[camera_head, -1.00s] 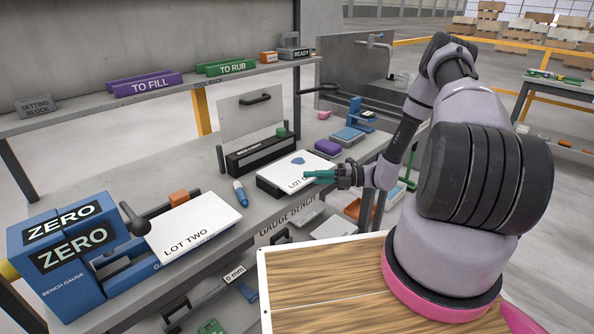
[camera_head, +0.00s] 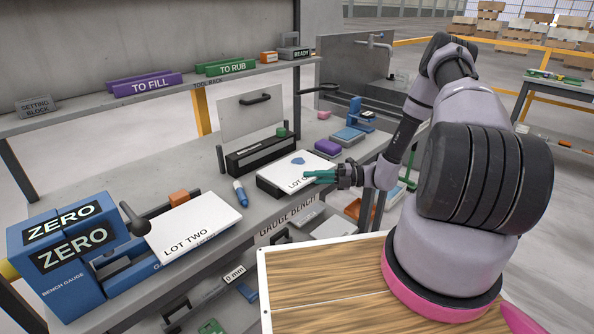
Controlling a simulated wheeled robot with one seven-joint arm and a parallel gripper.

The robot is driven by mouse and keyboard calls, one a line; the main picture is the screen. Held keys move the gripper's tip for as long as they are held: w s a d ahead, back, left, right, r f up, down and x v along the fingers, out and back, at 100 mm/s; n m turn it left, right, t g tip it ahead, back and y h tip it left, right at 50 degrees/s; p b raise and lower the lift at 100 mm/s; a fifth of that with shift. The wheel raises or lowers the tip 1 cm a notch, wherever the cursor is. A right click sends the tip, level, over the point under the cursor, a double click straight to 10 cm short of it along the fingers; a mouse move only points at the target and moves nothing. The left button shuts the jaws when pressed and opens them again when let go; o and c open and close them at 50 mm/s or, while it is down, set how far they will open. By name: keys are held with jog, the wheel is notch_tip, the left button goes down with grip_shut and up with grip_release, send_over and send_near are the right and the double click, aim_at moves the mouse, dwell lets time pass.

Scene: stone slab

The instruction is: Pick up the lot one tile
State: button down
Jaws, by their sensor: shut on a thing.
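The lot one tile (camera_head: 283,170) is a white slab with a blue patch on top, lying on a dark block at the middle of the bench. Its lettering is partly covered by my gripper. My gripper (camera_head: 308,177) has green fingers and reaches in from the right. Its fingertips are at the tile's right front edge, and it is shut on the tile there. The far faces of the fingers are hidden. The tile looks flat; I cannot tell whether any gap lies under it.
The lot two tile (camera_head: 193,226) sits on the blue bench gauge (camera_head: 60,265) at left. A black box with an upright panel (camera_head: 253,157) is behind lot one. A purple block (camera_head: 327,147) lies to the right.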

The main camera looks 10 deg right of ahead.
dwell(0.4)
notch_tip(320, 180, up, 10)
dwell(0.5)
jog(key=shift+w+r, duration=0.1)
dwell(1.7)
